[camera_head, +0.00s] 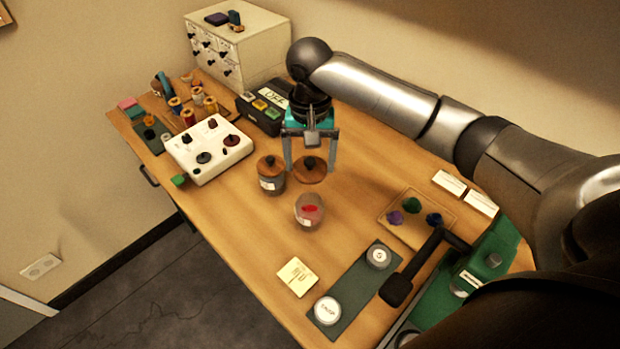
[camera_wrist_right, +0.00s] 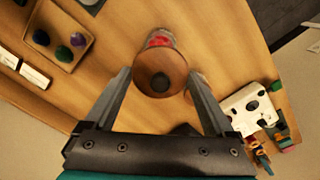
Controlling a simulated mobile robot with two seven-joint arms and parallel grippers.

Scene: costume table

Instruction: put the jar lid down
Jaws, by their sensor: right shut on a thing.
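My right gripper (camera_head: 310,165) is shut on a round brown wooden jar lid (camera_head: 309,174) with a dark knob. The lid hangs between the fingertips, and it also shows in the right wrist view (camera_wrist_right: 160,66), where my right gripper (camera_wrist_right: 160,76) has a finger on each side of it. An open glass jar (camera_head: 309,213) with something red inside stands on the table in front of the lid. In the right wrist view the jar (camera_wrist_right: 158,40) is partly hidden behind the lid. My left gripper is not in view.
A second jar (camera_head: 272,184) with a matching lid stands just left of the held lid. A white control box (camera_head: 222,158), a wooden tray (camera_head: 413,232) and a dark green mat (camera_head: 355,289) surround the work area. Bare table (camera_head: 237,221) lies left of the open jar.

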